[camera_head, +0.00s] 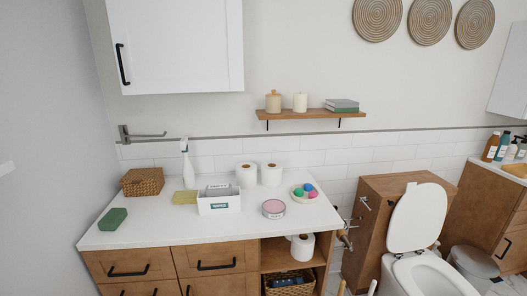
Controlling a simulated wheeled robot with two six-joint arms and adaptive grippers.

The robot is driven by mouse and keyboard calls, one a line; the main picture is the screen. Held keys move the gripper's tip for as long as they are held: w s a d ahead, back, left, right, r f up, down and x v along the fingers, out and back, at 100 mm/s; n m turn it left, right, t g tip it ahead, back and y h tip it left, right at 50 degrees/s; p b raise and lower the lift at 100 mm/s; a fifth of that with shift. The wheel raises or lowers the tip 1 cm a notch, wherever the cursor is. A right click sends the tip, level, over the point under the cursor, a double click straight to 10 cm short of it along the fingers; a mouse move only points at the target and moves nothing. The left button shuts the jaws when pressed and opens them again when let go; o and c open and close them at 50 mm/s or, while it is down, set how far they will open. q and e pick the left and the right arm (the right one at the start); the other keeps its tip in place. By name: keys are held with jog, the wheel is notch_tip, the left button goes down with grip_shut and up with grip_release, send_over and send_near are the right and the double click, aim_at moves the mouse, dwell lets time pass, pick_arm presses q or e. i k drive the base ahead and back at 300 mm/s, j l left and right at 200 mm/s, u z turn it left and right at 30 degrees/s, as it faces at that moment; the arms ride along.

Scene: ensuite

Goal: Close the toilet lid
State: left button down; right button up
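The white toilet (394,278) stands at the lower right, partly cut off by the bottom edge. Its lid (417,218) is up, tilted back against the wooden cabinet behind it. I cannot tell whether the seat ring is up with the lid. Neither of my grippers is in view.
A wooden cabinet (375,190) stands behind the toilet, with metal fittings on its left side. A grey bin (472,262) is right of the toilet. A white counter (150,233) with boxes, rolls and a spray bottle fills the left. A wooden vanity (484,215) is at right.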

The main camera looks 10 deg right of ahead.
aim_at(417, 221)
jog(key=z, duration=1.7)
